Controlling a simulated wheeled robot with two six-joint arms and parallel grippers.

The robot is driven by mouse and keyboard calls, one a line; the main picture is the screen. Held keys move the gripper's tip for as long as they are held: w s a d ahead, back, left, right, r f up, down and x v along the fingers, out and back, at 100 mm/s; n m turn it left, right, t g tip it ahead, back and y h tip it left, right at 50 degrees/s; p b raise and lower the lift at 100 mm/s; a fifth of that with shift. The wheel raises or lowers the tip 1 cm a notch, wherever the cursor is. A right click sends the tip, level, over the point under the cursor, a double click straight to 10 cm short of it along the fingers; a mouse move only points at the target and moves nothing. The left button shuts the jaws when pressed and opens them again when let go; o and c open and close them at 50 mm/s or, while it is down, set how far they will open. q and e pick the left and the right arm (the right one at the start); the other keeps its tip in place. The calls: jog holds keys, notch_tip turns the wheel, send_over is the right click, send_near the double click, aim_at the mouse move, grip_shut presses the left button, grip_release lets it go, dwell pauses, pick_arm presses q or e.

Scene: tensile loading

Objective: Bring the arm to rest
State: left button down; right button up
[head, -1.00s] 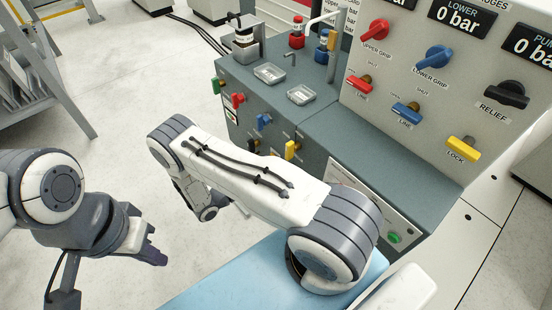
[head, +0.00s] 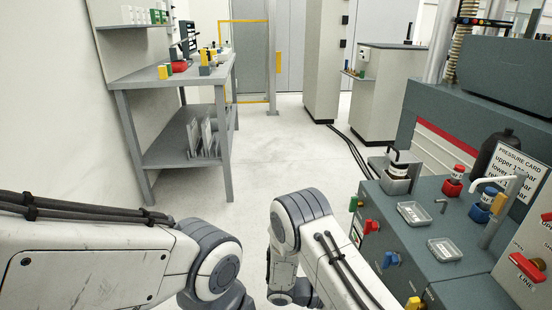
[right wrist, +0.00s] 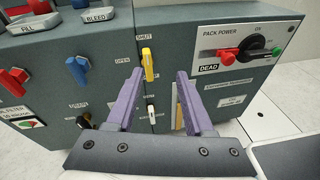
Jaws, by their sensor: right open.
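My right gripper (right wrist: 157,77) shows in the right wrist view with its two purple fingers apart and nothing between them. It faces the grey valve panel (right wrist: 105,60), near a yellow handle (right wrist: 148,65); I cannot tell whether it touches anything. In the head view my right arm (head: 345,265) is bent beside the grey cabinet, and its gripper is hidden. My left arm (head: 110,262) reaches in from the left edge, bent downward at its grey joint. My left gripper is out of the picture.
The grey cabinet (head: 440,215) at right carries two clear trays (head: 413,212), a red-capped bottle (head: 453,182) and a blue one (head: 484,205). The pack power switch (right wrist: 252,48) is beside my right gripper. A workbench (head: 175,82) stands at left. The floor between is clear.

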jog(key=s+a+r+m+t+y, duration=0.1)
jog(key=s+a+r+m+y, duration=0.7)
jog(key=s+a+r+y, duration=1)
notch_tip(320, 180, up, 29)
jog(key=s+a+h+p, duration=0.1)
jog(key=p, duration=2.7)
jog(key=shift+s+a+r, duration=0.15)
jog(key=shift+s+a, duration=0.1)
